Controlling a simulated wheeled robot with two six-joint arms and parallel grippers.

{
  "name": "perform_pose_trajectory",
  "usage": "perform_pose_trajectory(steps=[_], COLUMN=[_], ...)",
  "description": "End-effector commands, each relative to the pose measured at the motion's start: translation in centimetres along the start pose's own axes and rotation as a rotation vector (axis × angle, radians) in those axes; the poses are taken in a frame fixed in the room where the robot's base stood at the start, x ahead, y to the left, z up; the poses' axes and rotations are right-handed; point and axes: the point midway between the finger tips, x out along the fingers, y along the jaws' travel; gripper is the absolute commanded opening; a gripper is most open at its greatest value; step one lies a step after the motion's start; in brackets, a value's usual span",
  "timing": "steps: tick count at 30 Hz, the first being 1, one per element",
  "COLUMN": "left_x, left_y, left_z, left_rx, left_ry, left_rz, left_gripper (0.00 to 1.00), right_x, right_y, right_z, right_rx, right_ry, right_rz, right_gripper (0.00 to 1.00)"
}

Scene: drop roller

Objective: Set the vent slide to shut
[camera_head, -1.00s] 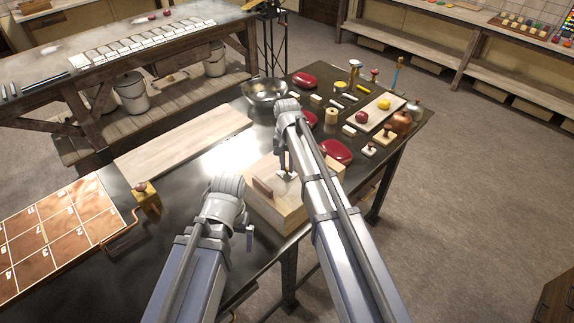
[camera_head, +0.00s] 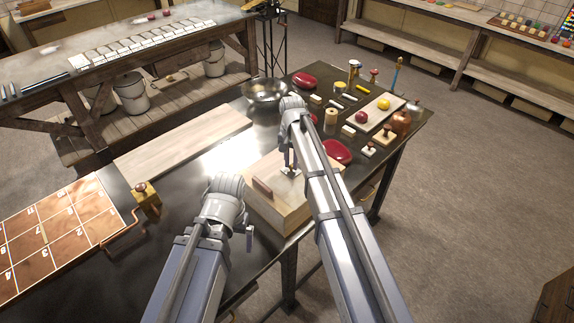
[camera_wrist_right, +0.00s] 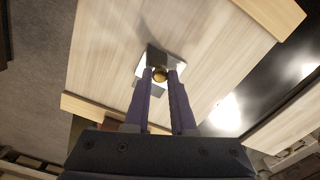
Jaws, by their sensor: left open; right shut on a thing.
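The vent slide shows in the right wrist view as a small metal plate (camera_wrist_right: 172,62) with a round brass knob (camera_wrist_right: 159,74), on the pale top of a wooden box (camera_head: 278,208). My right gripper (camera_head: 291,171) is over the box top. In the right wrist view its fingers (camera_wrist_right: 160,78) are closed on the brass knob. In the head view the gripper and arm hide most of the slide, and its exact setting cannot be read. My left gripper (camera_head: 249,240) is open and empty, just left of the box's front corner.
A metal bowl (camera_head: 265,91), red lidded dishes (camera_head: 336,151) and several small items crowd the table behind and right. A pale board (camera_head: 185,140) and numbered tray (camera_head: 60,240) lie left.

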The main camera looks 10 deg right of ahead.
Motion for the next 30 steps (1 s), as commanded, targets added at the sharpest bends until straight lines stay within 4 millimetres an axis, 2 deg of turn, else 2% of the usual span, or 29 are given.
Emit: perform_pose_trajectory(steps=[1, 4, 13, 14, 21, 30], left_x=[0.0, 0.0, 0.0, 0.0, 0.0, -0.1], left_y=[0.0, 0.0, 0.0, 0.0, 0.0, 0.0], left_z=[0.0, 0.0, 0.0, 0.0, 0.0, 0.0], left_rx=[0.0, 0.0, 0.0, 0.0, 0.0, 0.0], left_ry=[0.0, 0.0, 0.0, 0.0, 0.0, 0.0], left_rz=[0.0, 0.0, 0.0, 0.0, 0.0, 0.0], left_gripper=[1.0, 1.0, 1.0, 1.0, 1.0, 1.0], right_x=[0.0, 0.0, 0.0, 0.0, 0.0, -0.1], right_y=[0.3, 1.0, 1.3, 1.3, 1.2, 1.2], right_z=[-1.3, -2.9, -3.0, -3.0, -3.0, -3.0], right_rx=[0.004, 0.003, 0.0, 0.0, 0.0, 0.0], right_ry=[0.0, 0.0, 0.001, 0.001, 0.001, 0.0], right_rz=[0.0, 0.0, 0.0, 0.0, 0.0, 0.0], right_gripper=[0.0, 0.0, 0.0, 0.27, 0.54, 0.54])
